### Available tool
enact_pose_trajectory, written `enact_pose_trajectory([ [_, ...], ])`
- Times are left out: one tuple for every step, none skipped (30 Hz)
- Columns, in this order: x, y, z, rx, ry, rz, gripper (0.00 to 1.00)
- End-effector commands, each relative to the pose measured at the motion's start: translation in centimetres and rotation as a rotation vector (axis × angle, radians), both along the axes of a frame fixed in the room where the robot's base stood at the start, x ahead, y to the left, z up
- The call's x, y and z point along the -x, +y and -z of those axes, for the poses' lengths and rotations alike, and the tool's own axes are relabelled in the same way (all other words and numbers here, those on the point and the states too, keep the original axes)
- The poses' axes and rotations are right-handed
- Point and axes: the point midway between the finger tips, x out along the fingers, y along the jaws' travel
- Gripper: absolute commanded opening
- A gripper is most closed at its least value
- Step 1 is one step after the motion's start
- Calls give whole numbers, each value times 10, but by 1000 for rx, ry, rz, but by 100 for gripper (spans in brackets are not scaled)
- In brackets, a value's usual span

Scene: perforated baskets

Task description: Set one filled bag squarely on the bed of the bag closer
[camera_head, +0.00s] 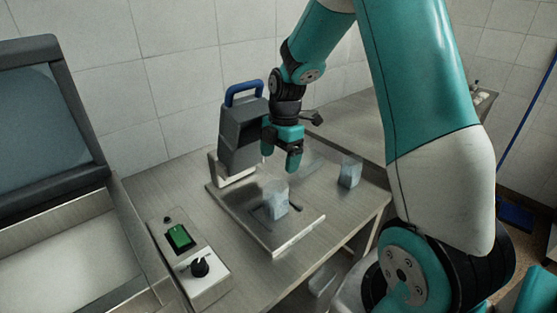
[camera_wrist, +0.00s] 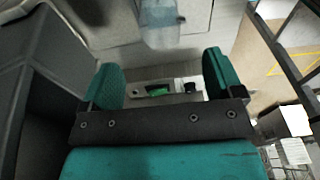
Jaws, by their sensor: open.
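The bag closer (camera_head: 240,148) is a dark grey unit with a blue handle above a flat metal bed (camera_head: 230,208). A small translucent pale-blue bag (camera_head: 276,203) stands upright on the bed, near its middle; I cannot tell how square it sits. It also shows at the top of the wrist view (camera_wrist: 159,25). A second similar bag (camera_head: 349,174) stands on the table right of the bed. My gripper (camera_head: 281,160) is open and empty, above and behind the first bag and beside the closer head. Its teal fingers (camera_wrist: 162,75) are apart, with the bag beyond them.
A control box (camera_head: 186,250) with a green switch and black knob lies left of the bed. A large machine with a raised dark lid (camera_head: 55,60) stands at the far left. A tiled wall is behind. The table (camera_head: 335,208) is bare around the second bag.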

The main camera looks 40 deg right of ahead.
Motion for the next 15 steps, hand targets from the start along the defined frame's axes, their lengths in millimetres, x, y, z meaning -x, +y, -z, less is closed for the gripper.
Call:
enact_pose_trajectory([
  [0, 2, -4, -1, -2, 5, 86],
  [1, 5, -7, -2, -4, 12, 86],
  [2, 12, -13, -6, -4, 28, 86],
  [4, 19, -18, -10, -5, 47, 86],
  [7, 28, -24, -15, -7, 70, 86],
  [12, 43, -33, -24, -8, 113, 86],
  [17, 57, -41, -34, -8, 151, 86],
  [24, 72, -50, -45, -7, 194, 86],
  [36, 93, -62, -63, -2, 260, 86],
  [46, 110, -71, -79, 3, 312, 86],
  [58, 126, -79, -93, 12, 367, 86],
  [75, 146, -89, -115, 28, 438, 86],
  [89, 160, -95, -130, 41, 492, 86],
  [103, 173, -101, -144, 55, 544, 86],
  [121, 187, -108, -162, 77, 610, 86],
])
